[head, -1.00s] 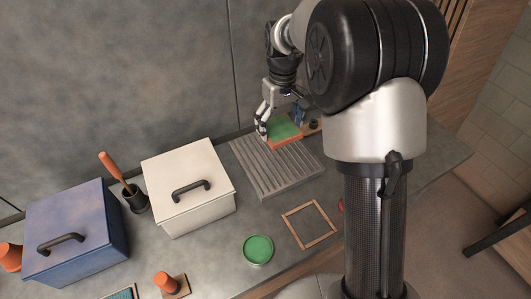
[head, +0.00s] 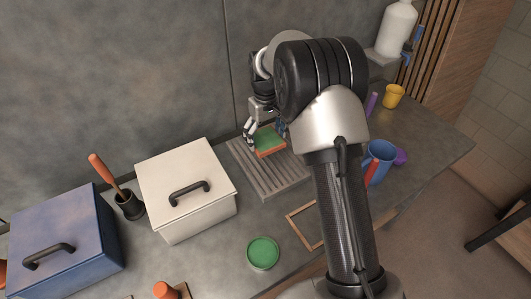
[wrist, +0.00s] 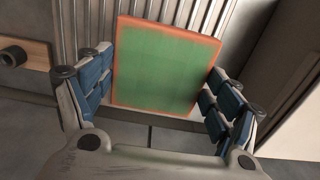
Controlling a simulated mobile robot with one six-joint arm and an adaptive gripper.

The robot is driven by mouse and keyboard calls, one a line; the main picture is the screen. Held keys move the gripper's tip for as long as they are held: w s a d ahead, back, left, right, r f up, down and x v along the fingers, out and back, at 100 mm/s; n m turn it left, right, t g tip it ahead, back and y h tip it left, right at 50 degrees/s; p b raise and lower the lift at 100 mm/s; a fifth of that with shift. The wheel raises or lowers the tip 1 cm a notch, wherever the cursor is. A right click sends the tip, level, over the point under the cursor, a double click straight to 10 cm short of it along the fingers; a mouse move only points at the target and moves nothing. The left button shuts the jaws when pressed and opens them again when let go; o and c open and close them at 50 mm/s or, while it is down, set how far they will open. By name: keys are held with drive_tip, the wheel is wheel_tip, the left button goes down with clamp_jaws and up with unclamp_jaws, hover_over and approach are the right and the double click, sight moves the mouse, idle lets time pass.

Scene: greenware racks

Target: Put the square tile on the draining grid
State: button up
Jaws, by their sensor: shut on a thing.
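The square tile (head: 268,141), green on top with an orange rim, is held by my gripper (head: 262,132) over the back part of the grey ridged draining grid (head: 279,181). In the wrist view the tile (wrist: 163,68) sits between the blue-padded fingers of my gripper (wrist: 162,88), which is shut on it. The grid's ridges (wrist: 88,20) show behind the tile. The tile looks close above the grid, but I cannot tell whether it touches.
A white lidded box (head: 187,190) stands just left of the grid, with a blue box (head: 66,240) farther left. A round green dish (head: 263,252) and a wooden frame (head: 298,216) lie in front. A blue pitcher (head: 379,160) and a yellow cup (head: 393,96) stand to the right.

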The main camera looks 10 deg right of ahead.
drive_tip(key=shift+f+b, duration=0.85)
drive_tip(key=shift+f, duration=2.4)
drive_tip(key=shift+f, duration=0.15)
drive_tip(key=o, duration=1.3)
